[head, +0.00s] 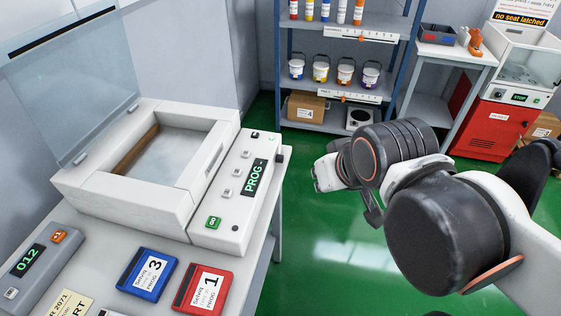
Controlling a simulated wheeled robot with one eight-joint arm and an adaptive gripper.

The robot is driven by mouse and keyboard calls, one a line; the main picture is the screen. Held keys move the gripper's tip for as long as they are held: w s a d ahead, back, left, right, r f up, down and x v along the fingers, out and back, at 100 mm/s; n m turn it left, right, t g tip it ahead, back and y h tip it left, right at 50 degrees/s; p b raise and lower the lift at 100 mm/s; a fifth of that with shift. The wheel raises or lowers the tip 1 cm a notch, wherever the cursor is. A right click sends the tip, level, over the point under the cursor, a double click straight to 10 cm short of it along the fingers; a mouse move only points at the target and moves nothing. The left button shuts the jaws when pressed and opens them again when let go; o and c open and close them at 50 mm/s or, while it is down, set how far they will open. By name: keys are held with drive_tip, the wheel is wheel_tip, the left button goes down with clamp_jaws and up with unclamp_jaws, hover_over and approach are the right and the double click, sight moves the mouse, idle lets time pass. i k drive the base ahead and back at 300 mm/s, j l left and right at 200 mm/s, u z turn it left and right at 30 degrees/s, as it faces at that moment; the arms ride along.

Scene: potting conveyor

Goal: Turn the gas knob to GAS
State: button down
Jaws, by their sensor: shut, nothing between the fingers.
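No knob with a readable GAS label shows in the head view. A small dark part (282,153) sticks out at the right rear side of the white machine (120,205); I cannot tell if it is the gas knob. The machine's clear lid (75,75) is raised, and its control panel (236,190) has a display reading PROG. My gripper (372,210) is at the end of my arm, to the right of the machine and apart from it. It is partly hidden by my wrist, shut and empty.
A blue cartridge marked 3 (146,275) and a red cartridge marked 1 (203,291) lie on the bench. A grey box (33,262) displays 012. Shelves (330,115) with pails and bottles stand behind. A red cabinet (490,128) is at the right. Green floor (320,245) is clear.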

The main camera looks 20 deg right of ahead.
sight(279, 158)
drive_tip(key=k+l+u, duration=0.1)
drive_tip(key=k+l, duration=0.15)
drive_tip(key=k, duration=0.15)
drive_tip(key=k+l+u, duration=0.1)
drive_tip(key=k+l, duration=0.15)
drive_tip(key=k+l+u, duration=0.1)
drive_tip(key=j+z, duration=0.1)
drive_tip(key=j, duration=0.1)
